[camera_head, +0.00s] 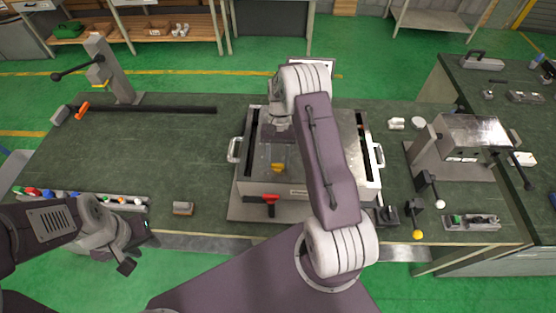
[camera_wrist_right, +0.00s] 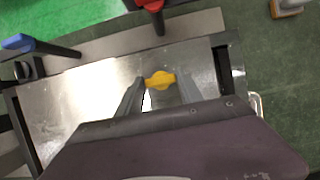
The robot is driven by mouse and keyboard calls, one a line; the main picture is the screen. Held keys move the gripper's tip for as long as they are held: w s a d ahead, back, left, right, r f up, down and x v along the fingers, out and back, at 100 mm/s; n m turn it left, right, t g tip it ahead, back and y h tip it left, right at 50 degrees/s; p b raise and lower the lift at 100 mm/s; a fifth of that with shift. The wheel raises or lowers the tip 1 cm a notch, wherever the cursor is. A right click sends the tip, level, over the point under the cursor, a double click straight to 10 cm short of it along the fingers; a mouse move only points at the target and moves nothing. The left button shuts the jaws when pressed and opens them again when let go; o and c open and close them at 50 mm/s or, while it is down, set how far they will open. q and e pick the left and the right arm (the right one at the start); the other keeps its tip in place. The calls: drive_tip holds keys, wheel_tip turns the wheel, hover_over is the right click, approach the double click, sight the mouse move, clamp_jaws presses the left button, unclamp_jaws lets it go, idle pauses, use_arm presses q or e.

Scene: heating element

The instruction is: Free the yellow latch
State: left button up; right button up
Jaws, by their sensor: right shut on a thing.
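The yellow latch (camera_head: 278,167) is on the top of the metal heating box (camera_head: 310,189), near its front edge. In the right wrist view the yellow latch (camera_wrist_right: 160,80) lies between the fingertips of my right gripper (camera_wrist_right: 161,84), which is shut on it. In the head view my right arm comes over the box, and the right gripper (camera_head: 278,150) is partly hidden by its own wrist. My left gripper (camera_head: 138,254) is empty over the table's front left edge, its fingers apart.
A red-handled clamp (camera_head: 269,199) sits at the box's front, also seen in the wrist view (camera_wrist_right: 151,6). Black levers with white and yellow knobs (camera_head: 417,234) stand to the right. A small block (camera_head: 183,208) lies left of the box. The left tabletop is mostly clear.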

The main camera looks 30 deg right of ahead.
idle(0.5)
drive_tip(key=o, duration=1.4)
drive_tip(key=shift+w+d+r, duration=0.1)
drive_tip(key=shift+w+r, duration=0.1)
drive_tip(key=shift+r, duration=0.1)
drive_tip(key=b+v, duration=0.2)
drive_tip(key=v, duration=0.6)
drive_tip(key=shift+s+r, duration=0.1)
drive_tip(key=shift+r, duration=0.15)
